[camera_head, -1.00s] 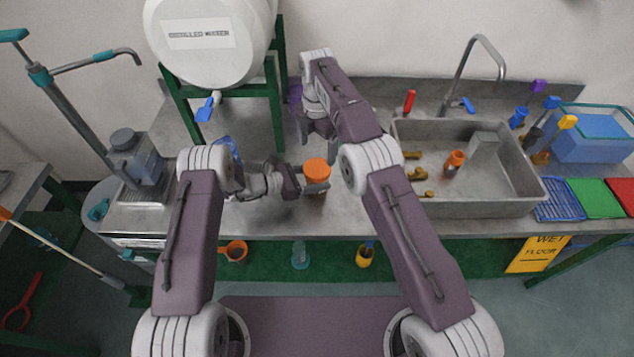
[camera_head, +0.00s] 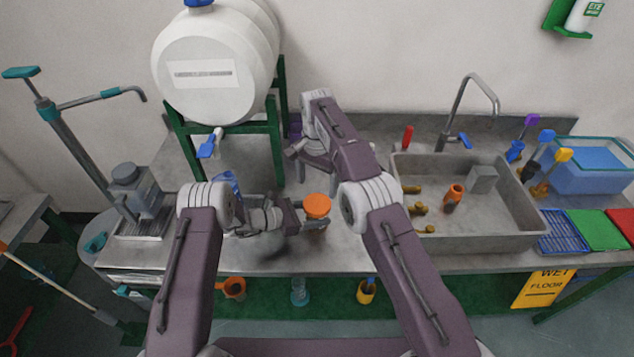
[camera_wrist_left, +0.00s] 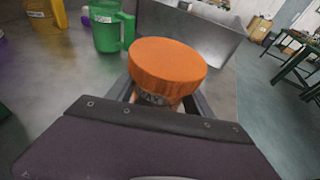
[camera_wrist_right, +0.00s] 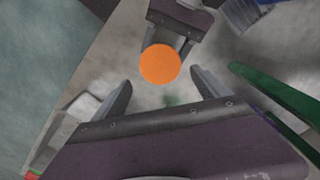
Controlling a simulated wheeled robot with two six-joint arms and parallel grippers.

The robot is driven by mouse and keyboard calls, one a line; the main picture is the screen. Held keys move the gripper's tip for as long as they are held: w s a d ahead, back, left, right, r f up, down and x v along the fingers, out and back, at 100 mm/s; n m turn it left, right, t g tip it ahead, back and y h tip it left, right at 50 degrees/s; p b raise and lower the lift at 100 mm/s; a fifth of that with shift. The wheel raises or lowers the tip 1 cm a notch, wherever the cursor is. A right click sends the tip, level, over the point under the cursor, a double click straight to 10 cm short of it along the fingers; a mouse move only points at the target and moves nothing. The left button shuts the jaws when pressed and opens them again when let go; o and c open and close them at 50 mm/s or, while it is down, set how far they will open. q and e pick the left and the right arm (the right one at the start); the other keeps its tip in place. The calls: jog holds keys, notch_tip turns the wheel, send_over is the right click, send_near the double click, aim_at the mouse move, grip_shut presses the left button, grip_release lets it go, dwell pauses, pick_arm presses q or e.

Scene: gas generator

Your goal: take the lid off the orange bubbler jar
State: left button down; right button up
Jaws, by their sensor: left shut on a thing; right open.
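The bubbler jar's round orange lid (camera_head: 317,205) is near the bench's front edge, left of the sink. In the left wrist view the lid (camera_wrist_left: 167,67) sits on top of the jar (camera_wrist_left: 155,98), whose label is partly visible. My left gripper (camera_head: 314,225) is shut on the jar just below the lid; the fingers hide most of the body. I cannot tell whether the jar touches the bench. My right gripper (camera_head: 304,168) is open and empty behind the lid. In the right wrist view the lid (camera_wrist_right: 160,64) lies beyond the spread fingers, apart from them.
The white water tank (camera_head: 216,75) on its green stand (camera_head: 277,125) is behind and left. The sink (camera_head: 475,235) is to the right with small fittings in it. A green mug (camera_wrist_left: 110,28) stands near the jar. A pump device (camera_head: 135,190) is at far left.

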aim_at(317, 203)
jog(key=m, duration=0.6)
jog(key=shift+m, duration=0.4)
jog(key=m, duration=0.8)
jog(key=shift+m, duration=0.4)
jog(key=m, duration=0.4)
jog(key=shift+m, duration=0.4)
jog(key=shift+f, duration=4)
jog(key=c, duration=1.2)
jog(key=n, duration=0.7)
jog(key=shift+c, duration=0.2)
jog(key=n, duration=1.2)
jog(key=shift+r+n, duration=0.1)
jog(key=shift+n, duration=0.3)
jog(key=n, duration=0.6)
jog(key=shift+n, duration=0.3)
jog(key=n, duration=0.6)
jog(key=shift+w, duration=0.1)
jog(key=n, duration=0.6)
jog(key=shift+n, duration=0.4)
jog(key=n, duration=0.6)
jog(key=shift+n, duration=0.3)
jog(key=n, duration=0.8)
jog(key=shift+r, duration=0.1)
